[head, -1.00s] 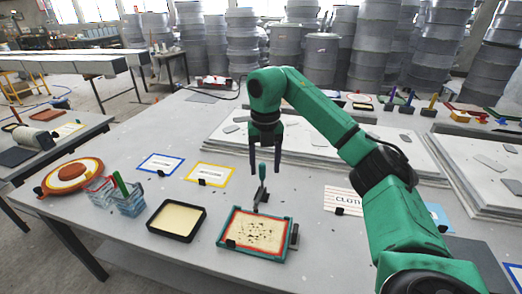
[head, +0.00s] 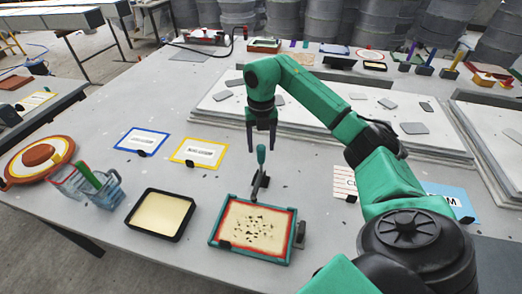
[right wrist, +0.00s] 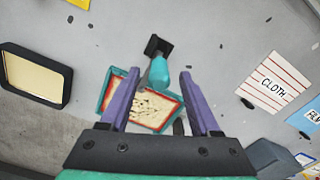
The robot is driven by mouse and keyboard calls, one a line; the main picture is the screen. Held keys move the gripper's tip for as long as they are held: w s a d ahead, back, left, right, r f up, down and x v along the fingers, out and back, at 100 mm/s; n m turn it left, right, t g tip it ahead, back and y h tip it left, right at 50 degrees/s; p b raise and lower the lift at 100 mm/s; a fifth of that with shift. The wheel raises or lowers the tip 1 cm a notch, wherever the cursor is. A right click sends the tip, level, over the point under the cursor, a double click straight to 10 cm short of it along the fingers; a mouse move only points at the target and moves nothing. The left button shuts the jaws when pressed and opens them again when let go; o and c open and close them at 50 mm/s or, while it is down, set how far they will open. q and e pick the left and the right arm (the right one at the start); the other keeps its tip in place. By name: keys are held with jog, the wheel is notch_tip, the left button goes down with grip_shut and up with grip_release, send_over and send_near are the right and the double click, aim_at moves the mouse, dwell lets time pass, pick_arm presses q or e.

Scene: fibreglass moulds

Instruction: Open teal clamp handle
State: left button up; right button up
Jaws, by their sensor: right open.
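The teal clamp handle (head: 261,155) stands upright on its dark clamp base (head: 261,183) at the back edge of a teal-framed mould (head: 222,206) with a red inner border. My right gripper (head: 262,144) is open, pointing down right above the handle. In the right wrist view the handle (right wrist: 159,70) shows between and just beyond the two fingers (right wrist: 153,88), its tip toward the camera. I cannot tell whether a finger touches it. The clamp base (right wrist: 157,45) is seen beyond it. My left gripper is not in view.
A black tray (head: 132,222) with a cream filling lies left of the mould. Blue-edged (head: 141,141) and yellow-edged (head: 199,153) cards lie behind it. A cup holder (head: 104,190) and round orange mould (head: 39,160) stand at left. A CLOTH card (right wrist: 274,82) lies to the right.

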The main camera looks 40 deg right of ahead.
aim_at(261, 161)
jog(key=shift+f, duration=0.75)
jog(key=shift+s+f, duration=0.1)
jog(key=shift+f, duration=0.25)
jog(key=shift+s+a+f, duration=0.1)
jog(key=shift+a, duration=0.05)
jog(key=shift+f, duration=0.1)
grip_shut()
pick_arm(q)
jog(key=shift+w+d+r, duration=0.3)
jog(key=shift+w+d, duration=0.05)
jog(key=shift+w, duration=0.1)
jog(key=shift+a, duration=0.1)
